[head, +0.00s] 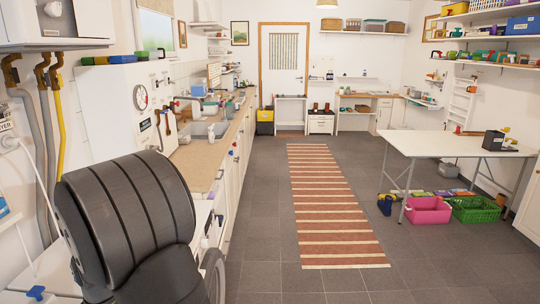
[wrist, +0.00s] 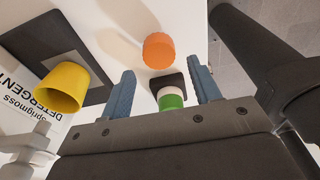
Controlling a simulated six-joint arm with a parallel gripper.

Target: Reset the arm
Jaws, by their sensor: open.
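In the wrist view my gripper (wrist: 163,70) has its two blue fingers spread apart, with no object held between them. An orange ridged cap (wrist: 159,51) shows just beyond the fingertips. A green and white round piece (wrist: 171,98) with a small black part beside it shows between the fingers, closer to the gripper body; I cannot tell how far below it is. A yellow cup-shaped cap (wrist: 62,88) is to the left of the fingers. In the head view my dark arm fills the lower left, and my gripper does not show.
A white label reading DETERGENT (wrist: 45,95) and a dark flat panel (wrist: 55,45) lie left in the wrist view. In the head view a counter with a sink (head: 205,129) runs along the left. A striped rug (head: 325,200) lies on open floor; a white table (head: 450,145) stands right.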

